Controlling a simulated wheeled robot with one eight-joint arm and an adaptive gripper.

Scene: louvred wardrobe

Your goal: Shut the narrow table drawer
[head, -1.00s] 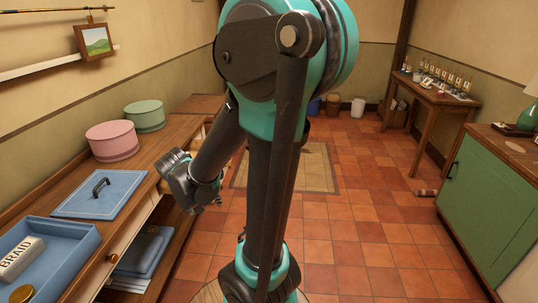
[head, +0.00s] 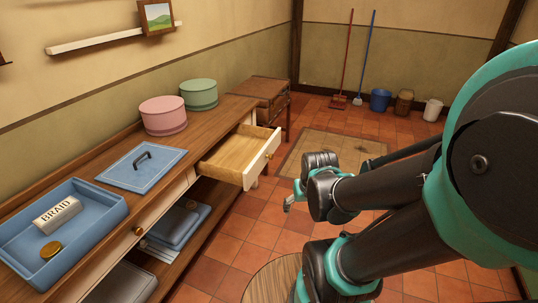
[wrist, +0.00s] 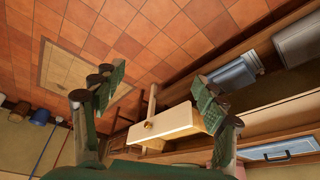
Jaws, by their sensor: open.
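The narrow table drawer (head: 240,152) stands pulled out from the long wooden table (head: 222,108), empty inside, with a cream front and a small brass knob. In the wrist view its cream front (wrist: 172,122) and knob (wrist: 148,125) show between and beyond the fingers. My gripper (head: 290,201) is in front of the drawer, to its right in the head view, apart from it. In the wrist view my gripper (wrist: 157,95) has its two green-padded fingers spread wide with nothing between them. The fingertips are only partly clear in the head view.
On the table are a blue tray (head: 95,236) with a braid box, a blue lid (head: 125,178), and pink (head: 163,116) and green (head: 199,94) round boxes. The tiled floor right of the drawer has open room.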

